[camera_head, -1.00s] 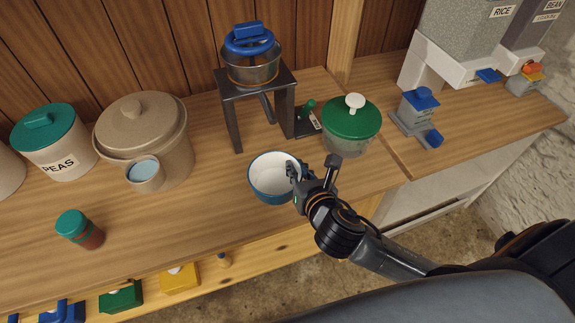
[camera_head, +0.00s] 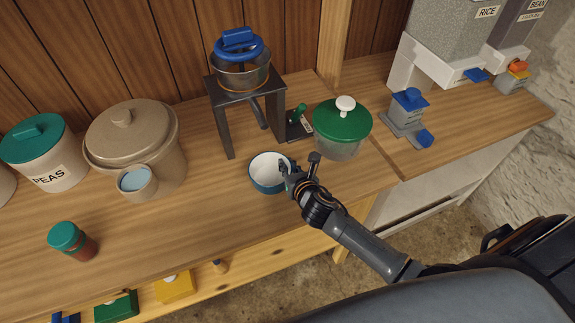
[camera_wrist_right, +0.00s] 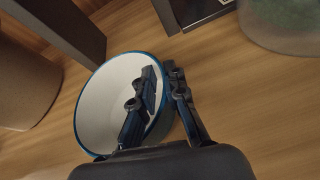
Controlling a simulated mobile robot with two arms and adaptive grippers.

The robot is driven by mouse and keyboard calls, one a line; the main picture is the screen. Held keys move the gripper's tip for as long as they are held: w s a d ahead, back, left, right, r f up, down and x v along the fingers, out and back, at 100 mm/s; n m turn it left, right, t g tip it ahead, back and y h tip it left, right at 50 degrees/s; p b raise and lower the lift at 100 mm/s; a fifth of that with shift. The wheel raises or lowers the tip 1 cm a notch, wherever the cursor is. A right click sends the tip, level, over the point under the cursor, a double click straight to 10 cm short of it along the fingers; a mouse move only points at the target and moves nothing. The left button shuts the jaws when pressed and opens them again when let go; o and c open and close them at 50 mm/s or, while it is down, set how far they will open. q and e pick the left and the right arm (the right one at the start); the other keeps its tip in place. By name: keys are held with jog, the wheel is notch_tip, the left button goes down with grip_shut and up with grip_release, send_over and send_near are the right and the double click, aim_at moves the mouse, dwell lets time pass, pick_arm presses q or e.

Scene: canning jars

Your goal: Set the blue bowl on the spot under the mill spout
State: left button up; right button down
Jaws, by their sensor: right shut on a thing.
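The blue bowl (camera_head: 262,182), white inside, is on or just above the wooden counter in front of the mill stand; I cannot tell whether it touches the wood. My right gripper (camera_head: 285,171) is shut on the bowl's right rim. In the right wrist view the bowl (camera_wrist_right: 92,110) shows with one finger of the gripper (camera_wrist_right: 165,95) inside and one outside its wall. The mill (camera_head: 242,68) has a blue ring handle on top of a dark stand, with its spout (camera_head: 258,112) hanging below the top plate. My left gripper is not in view.
A green-lidded glass jar (camera_head: 342,128) stands right of the bowl. A small green-topped thing on a dark base (camera_head: 297,122) sits by the stand's right leg (camera_head: 275,118). A beige crock (camera_head: 160,150) is at left. The counter's front edge (camera_head: 225,258) is near. Bare wood lies left of the bowl.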

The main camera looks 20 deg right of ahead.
jog(key=shift+f, duration=0.2)
jog(key=c, duration=1.4)
grip_release()
jog(key=shift+r, duration=0.1)
jog(key=shift+r, duration=0.1)
jog(key=v, duration=1.2)
